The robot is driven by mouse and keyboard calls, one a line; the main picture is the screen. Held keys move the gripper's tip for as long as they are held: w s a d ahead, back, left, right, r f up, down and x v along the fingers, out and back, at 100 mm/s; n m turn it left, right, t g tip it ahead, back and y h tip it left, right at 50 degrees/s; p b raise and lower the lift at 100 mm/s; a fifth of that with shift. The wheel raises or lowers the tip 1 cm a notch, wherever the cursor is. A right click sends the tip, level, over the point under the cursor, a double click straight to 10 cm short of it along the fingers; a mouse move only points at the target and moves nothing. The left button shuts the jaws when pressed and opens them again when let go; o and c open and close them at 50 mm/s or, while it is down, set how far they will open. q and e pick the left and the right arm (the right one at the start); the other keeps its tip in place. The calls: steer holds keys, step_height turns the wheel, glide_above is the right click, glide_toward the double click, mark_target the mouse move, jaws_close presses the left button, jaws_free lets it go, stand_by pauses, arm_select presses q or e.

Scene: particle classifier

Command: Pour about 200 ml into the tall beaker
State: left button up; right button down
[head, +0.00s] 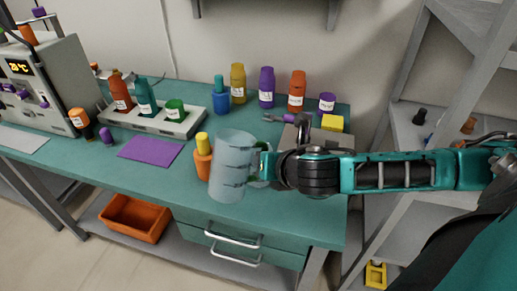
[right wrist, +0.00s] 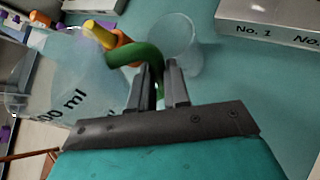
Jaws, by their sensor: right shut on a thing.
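A large translucent measuring vessel (head: 232,165) with dark marks hangs in front of my right gripper (head: 268,163), over the front of the teal bench. In the right wrist view it fills the left side, a marking ending in "00 ml" on its wall (right wrist: 60,90). My right gripper (right wrist: 160,75) is shut on its green handle (right wrist: 145,52). The vessel leans slightly in the head view; I cannot tell its liquid level. A clear beaker (right wrist: 180,45) stands on the bench beyond the fingers in the right wrist view; I cannot make it out in the head view. My left gripper is not in view.
An orange bottle with a yellow cap (head: 202,143) stands close behind the held vessel. Several coloured bottles (head: 266,88) line the back. A grey rack (head: 157,121) and purple mat (head: 150,152) lie left. A grey box marked "No. 1" (right wrist: 265,12) is at the wrist view's upper right.

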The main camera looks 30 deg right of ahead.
steer(key=shift+w+d+r+m+g+y, duration=0.15)
steer(key=shift+d+m+g+y, duration=0.15)
steer(key=shift+y, duration=0.2)
steer(key=shift+w+d+r+m+g+y, duration=0.15)
steer(key=shift+d+m+g+y, duration=0.15)
steer(key=shift+y, duration=0.2)
stand_by(1.3)
steer(key=shift+a+r+m+y, duration=0.2)
steer(key=shift+m+y, duration=0.1)
steer(key=shift+y, duration=0.3)
stand_by(1.1)
steer(key=shift+s+a+f+m+g+y, duration=0.15)
steer(key=shift+f+g+y, duration=0.2)
steer(key=shift+f, duration=0.3)
steer(key=shift+s+a+f+m+g+y, duration=0.15)
steer(key=shift+f+g+y, duration=0.15)
steer(key=shift+f, duration=0.35)
stand_by(0.8)
steer(key=shift+a+r+m+y, duration=0.2)
steer(key=shift+m+y, duration=0.1)
steer(key=shift+y, duration=0.25)
stand_by(1.3)
